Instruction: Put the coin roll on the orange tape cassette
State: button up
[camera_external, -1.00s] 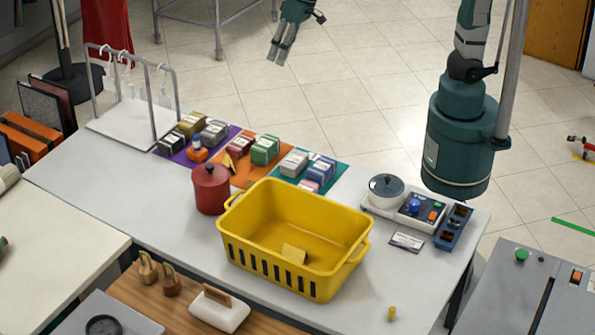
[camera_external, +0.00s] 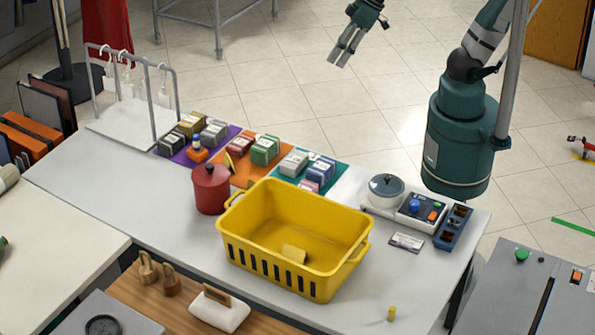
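A small yellow upright cylinder (camera_external: 391,313), which looks like the coin roll, stands alone near the front right of the grey table. A small orange block (camera_external: 197,155) on the purple mat may be the orange tape cassette; a small blue-and-white piece shows on or just behind it, and I cannot tell which. My gripper (camera_external: 340,59) hangs high at the top of the view, beyond the table's far edge and far from both. Its fingers point down and left, close side by side; their gap is unclear. No object shows in them.
A yellow basket (camera_external: 230,250) with a small yellow block inside stands mid-table. A dark red pot (camera_external: 211,190) is to its left. Small boxes sit on purple, orange and teal mats (camera_external: 335,177). A scale (camera_external: 386,190) and control box are at right. The front right tabletop is mostly clear.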

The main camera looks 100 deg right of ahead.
jog(key=s+a+f+n+t, duration=0.1)
jog(key=s+f+n, duration=0.1)
jog(key=s, duration=0.5)
jog(key=shift+s+f+n, duration=0.2)
jog(key=shift+f+n, duration=0.1)
jog(key=shift+f, duration=0.6)
jog(key=shift+f, duration=0.15)
jog(key=shift+f+b, duration=1.55)
jog(key=shift+b, duration=0.2)
